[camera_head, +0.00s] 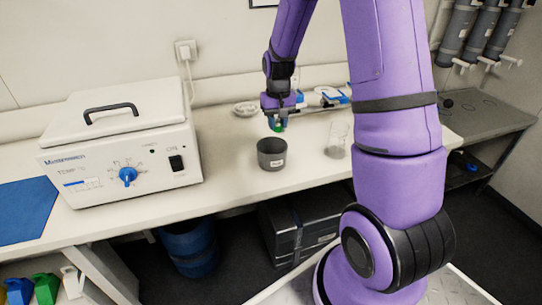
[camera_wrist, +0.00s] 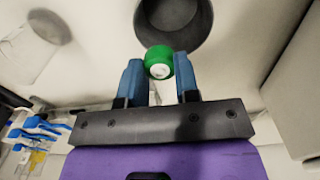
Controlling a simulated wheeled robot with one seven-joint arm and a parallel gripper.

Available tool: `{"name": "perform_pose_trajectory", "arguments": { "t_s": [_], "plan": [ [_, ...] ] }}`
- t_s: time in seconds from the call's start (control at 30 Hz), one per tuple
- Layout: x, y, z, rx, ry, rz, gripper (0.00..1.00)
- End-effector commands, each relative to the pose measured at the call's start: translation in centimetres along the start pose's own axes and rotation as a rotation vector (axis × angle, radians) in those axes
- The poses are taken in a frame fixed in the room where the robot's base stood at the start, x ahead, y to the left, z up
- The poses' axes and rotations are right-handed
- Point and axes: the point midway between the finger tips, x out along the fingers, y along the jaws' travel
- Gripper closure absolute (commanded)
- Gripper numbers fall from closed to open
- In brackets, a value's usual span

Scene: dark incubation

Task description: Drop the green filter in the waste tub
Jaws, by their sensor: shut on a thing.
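The green filter (camera_wrist: 159,62) is a small round piece with a pale centre, between the blue fingertips of my gripper (camera_wrist: 159,78) in the wrist view. My gripper (camera_head: 278,122) is shut on it. In the head view the green filter (camera_head: 279,128) is a small green spot under the gripper, above the table. The waste tub (camera_head: 271,155) is a dark grey open cylinder with a white label on the bench, just below and slightly left of the gripper. In the wrist view the tub (camera_wrist: 204,40) shows its open mouth beside the filter, partly cut off by the frame's top edge.
A white water bath (camera_head: 125,150) with a blue knob stands left of the tub. A clear glass beaker (camera_head: 338,135) stands to the right. Blue-handled tools (camera_head: 333,97) and a dish (camera_head: 246,109) lie behind. The bench front is clear.

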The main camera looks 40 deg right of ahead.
Motion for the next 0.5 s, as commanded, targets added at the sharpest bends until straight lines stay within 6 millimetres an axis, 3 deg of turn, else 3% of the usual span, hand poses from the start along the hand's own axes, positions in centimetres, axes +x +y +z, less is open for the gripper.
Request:
{"name": "perform_pose_trajectory", "arguments": {
  "t_s": [0.4, 0.43, 0.5],
  "plan": [
    [0.67, -0.01, 0.00, 0.000, 0.001, 0.000, 0.92],
    [0.67, -0.01, 0.01, 0.000, 0.000, 0.000, 0.66],
    [0.67, -0.01, 0.01, 0.000, 0.000, 0.000, 0.50]
  ]
}}
